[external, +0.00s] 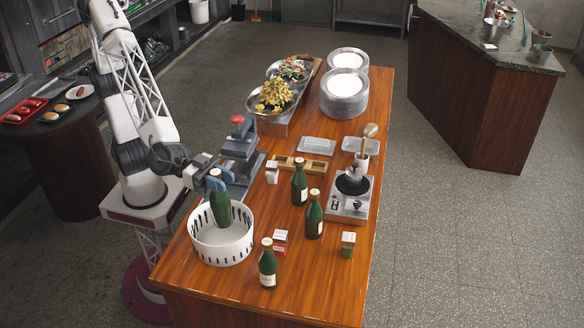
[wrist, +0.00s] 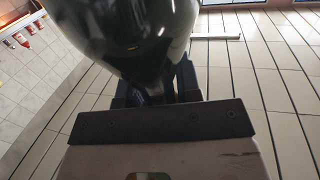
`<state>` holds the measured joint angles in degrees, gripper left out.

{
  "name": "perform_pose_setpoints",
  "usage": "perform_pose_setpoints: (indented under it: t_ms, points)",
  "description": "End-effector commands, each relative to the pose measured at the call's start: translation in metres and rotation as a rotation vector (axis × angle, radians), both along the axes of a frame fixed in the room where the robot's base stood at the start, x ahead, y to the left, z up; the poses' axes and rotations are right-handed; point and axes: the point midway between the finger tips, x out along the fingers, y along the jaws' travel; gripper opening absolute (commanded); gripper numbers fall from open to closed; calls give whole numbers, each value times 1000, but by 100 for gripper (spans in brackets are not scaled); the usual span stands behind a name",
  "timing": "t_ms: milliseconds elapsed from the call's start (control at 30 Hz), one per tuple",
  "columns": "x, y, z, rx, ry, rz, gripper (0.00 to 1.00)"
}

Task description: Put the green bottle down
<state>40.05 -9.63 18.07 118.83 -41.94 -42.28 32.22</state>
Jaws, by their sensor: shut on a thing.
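A green bottle (external: 220,208) is in my gripper (external: 215,183), which is shut on it near its top. The bottle is roughly upright, slightly tilted, at the white slotted basket (external: 222,244). Its lower end is hidden or overlaps the basket's inside, and I cannot tell whether it touches the basket. In the wrist view the dark green bottle (wrist: 130,35) fills the top middle, in front of the jaws. Other green bottles stand upright on the wooden table: one in front (external: 268,268), one at the middle (external: 314,218) and one behind it (external: 299,184).
Small boxes (external: 281,241) and (external: 348,243) stand among the bottles. A scale-like device (external: 350,196) is at the right, plate stacks (external: 344,95) and food trays (external: 273,100) at the back. The table's front right corner (external: 320,290) is clear.

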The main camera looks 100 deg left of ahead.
Motion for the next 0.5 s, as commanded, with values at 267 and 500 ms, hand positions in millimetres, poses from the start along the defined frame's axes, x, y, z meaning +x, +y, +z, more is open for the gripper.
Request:
perform_pose_setpoints:
  t_ms: [267, 500]
  points:
    - [0, 0, -52, 2, 1, 0, 0]
    - [0, 0, -91, 0, 1, 0, 0]
